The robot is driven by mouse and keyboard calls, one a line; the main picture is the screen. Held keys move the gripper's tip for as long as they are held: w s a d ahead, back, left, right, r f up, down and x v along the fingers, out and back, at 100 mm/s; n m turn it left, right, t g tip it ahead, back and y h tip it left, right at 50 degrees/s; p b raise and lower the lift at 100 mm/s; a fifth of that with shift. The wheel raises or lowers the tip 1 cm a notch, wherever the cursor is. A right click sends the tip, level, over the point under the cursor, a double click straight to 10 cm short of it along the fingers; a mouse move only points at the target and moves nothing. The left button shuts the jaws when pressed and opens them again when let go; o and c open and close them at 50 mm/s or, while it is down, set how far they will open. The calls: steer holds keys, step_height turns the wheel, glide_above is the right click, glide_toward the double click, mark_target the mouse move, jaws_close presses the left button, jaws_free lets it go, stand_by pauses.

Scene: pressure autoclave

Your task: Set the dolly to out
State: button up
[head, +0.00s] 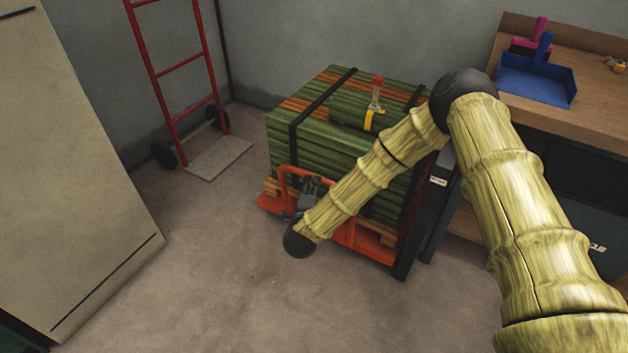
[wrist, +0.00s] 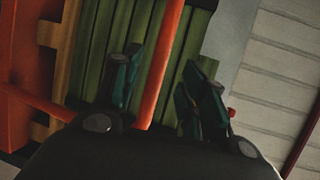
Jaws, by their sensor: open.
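The dolly (head: 372,242) is a low orange-red platform with a raised loop handle (head: 284,172). It carries a wooden pallet and a strapped stack of green and brown slats (head: 290,152). My gripper (head: 311,187) is at the handle, in front of the stack; my arm hides part of the dolly. In the wrist view an orange bar of the handle (wrist: 168,55) runs between the two open fingers of my gripper (wrist: 162,68). The fingers appear apart from the bar. The dolly's orange deck (wrist: 25,55) shows at the left.
A dark upright post (head: 411,235) stands at the stack's right, beside a wooden workbench (head: 590,95) with a blue dustpan (head: 537,80). A red hand truck (head: 186,62) leans at the back wall. A beige cabinet (head: 65,170) is at left. The front floor (head: 220,290) is clear.

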mark_target(313, 180)
steer(key=b+x, duration=0.1)
steer(key=x, duration=0.5)
steer(key=shift+w+f, duration=0.1)
steer(key=shift+w, duration=0.25)
jaws_close()
